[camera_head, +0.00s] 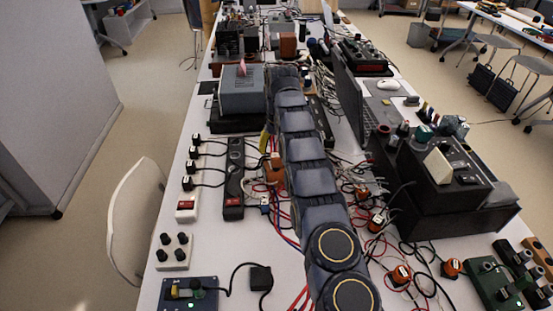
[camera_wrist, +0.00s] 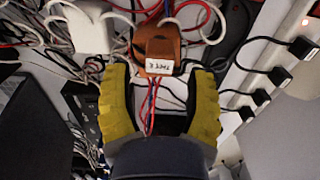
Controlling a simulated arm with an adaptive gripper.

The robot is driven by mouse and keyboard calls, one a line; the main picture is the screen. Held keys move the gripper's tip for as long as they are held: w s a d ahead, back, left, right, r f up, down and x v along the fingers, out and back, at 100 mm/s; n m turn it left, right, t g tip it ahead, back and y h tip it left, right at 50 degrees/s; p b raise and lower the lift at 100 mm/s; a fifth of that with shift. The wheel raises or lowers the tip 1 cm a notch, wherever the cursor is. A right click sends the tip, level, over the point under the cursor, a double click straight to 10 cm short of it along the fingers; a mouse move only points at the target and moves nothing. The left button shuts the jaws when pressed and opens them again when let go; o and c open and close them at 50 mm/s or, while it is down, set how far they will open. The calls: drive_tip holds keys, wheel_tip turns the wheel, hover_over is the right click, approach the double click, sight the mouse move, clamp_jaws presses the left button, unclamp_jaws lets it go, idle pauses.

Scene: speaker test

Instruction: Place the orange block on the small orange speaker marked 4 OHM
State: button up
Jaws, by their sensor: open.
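My gripper (camera_wrist: 162,73) is open, its two yellow fingers spread apart in the wrist view. An orange block-like piece (camera_wrist: 157,45) with a white label lies just beyond and between the fingertips, with no clear contact. I cannot read its label, and wires pass by it. In the head view an orange piece (camera_head: 273,169) shows beside my arm, and a bit of a yellow finger (camera_head: 264,140) shows there too. Small orange pieces with wires (camera_head: 377,221) (camera_head: 400,275) (camera_head: 452,268) lie right of my arm. I cannot tell which one is marked 4 OHM.
A black power strip (camera_head: 234,180) and plugs stand left of my arm. A grey box (camera_head: 242,91) is further back. A laptop (camera_head: 349,105) and a black console (camera_head: 440,185) are on the right.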

sight(277, 157)
drive_tip(key=shift+r, duration=1.1)
drive_tip(key=shift+s+r, duration=0.15)
drive_tip(key=shift+r, duration=0.3)
drive_tip(key=s+d+r+g, duration=0.1)
drive_tip(key=s+d+r, duration=0.2)
drive_tip(key=s+r, duration=1.3)
drive_tip(key=s+d+f, duration=0.1)
drive_tip(key=s+f, duration=0.1)
drive_tip(key=s, duration=1.3)
drive_tip(key=s+d+f, duration=0.1)
drive_tip(key=s+f, duration=0.1)
drive_tip(key=s, duration=1.4)
drive_tip(key=shift+s+g, duration=0.3)
